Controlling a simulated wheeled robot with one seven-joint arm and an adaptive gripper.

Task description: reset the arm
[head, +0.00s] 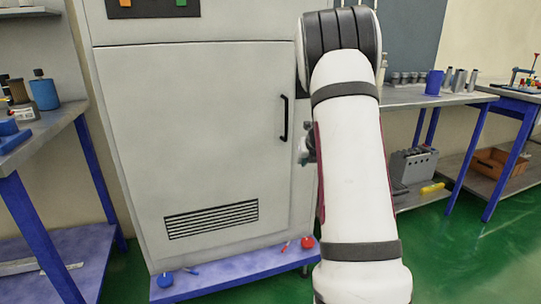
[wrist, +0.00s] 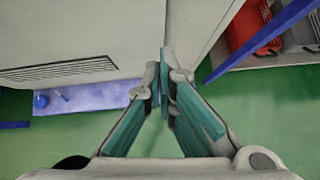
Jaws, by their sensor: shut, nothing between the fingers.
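My gripper (wrist: 164,85) is in the middle of the wrist view, its green and grey fingers together at the tips with nothing between them. It points toward the lower part of the grey cabinet (head: 190,120). In the head view my white arm fills the right of centre and hides part of the cabinet's right side. Only a small part of the gripper shows there, left of the arm. The cabinet door is shut, with a black handle (head: 284,119) at its right and a vent grille (head: 211,218) low down.
A blue base ledge (head: 235,268) under the cabinet bears a blue piece (head: 165,280) and a red piece (head: 308,242). A left workbench (head: 45,128) holds bottles. A right workbench (head: 408,98) holds cups, with a grey crate and an orange bin (head: 490,162) below. Green floor is clear at right.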

